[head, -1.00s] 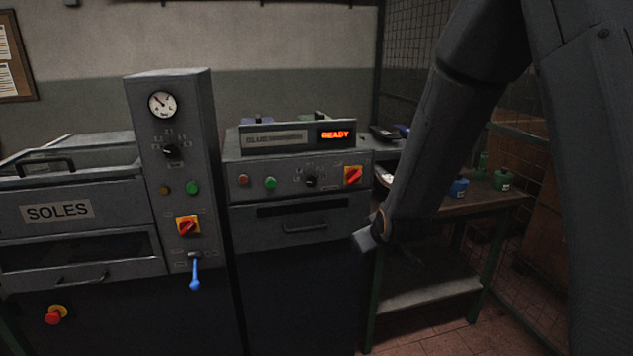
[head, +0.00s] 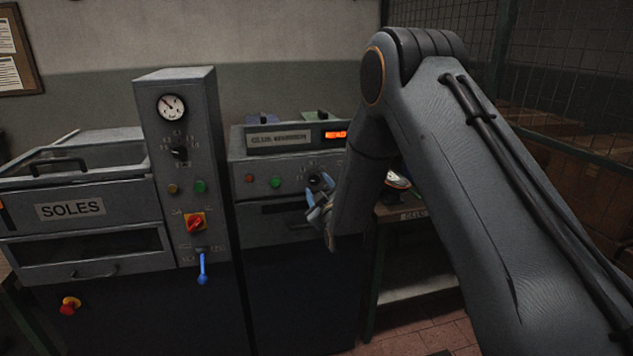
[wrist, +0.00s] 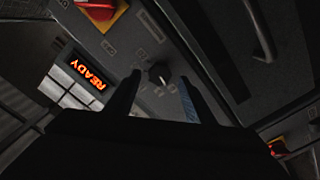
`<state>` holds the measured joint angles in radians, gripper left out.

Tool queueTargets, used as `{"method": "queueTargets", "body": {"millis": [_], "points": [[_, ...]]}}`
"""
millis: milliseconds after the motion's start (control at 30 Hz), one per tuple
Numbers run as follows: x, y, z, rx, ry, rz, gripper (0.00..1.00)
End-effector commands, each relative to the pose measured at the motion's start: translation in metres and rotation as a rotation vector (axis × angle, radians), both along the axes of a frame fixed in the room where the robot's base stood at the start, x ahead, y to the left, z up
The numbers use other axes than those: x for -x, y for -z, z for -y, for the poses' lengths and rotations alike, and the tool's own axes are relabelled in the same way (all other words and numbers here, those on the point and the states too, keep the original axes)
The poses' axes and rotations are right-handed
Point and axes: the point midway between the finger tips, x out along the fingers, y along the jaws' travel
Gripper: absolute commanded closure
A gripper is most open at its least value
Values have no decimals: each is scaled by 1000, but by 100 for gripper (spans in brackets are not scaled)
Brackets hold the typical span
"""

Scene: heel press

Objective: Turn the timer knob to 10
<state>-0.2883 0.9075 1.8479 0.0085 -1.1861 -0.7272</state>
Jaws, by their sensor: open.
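A black knob (head: 180,153) with a ring of marks sits below the gauge on the tall grey column. My gripper (head: 319,196) is open and empty in front of the lower unit's panel, close to that knob. The fingers (wrist: 158,92) appear apart from the knob.
An orange READY display (wrist: 88,79) tops the lower unit. A red switch on yellow (wrist: 100,10) and a drawer handle (wrist: 260,32) are near my gripper. The column carries a red switch (head: 195,222) and a blue-handled lever (head: 202,266).

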Motion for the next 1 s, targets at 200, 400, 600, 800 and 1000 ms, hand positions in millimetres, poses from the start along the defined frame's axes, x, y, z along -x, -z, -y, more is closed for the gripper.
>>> {"method": "queueTargets", "body": {"millis": [200,400,600,800,1000], "points": [[-19,0,-5,0,1,-2,51],[-23,0,-6,-1,1,-1,51],[-23,0,-6,-1,0,-2,61],[-23,0,-6,-1,0,-2,92],[-23,1,-6,-13,0,-5,92]]}}
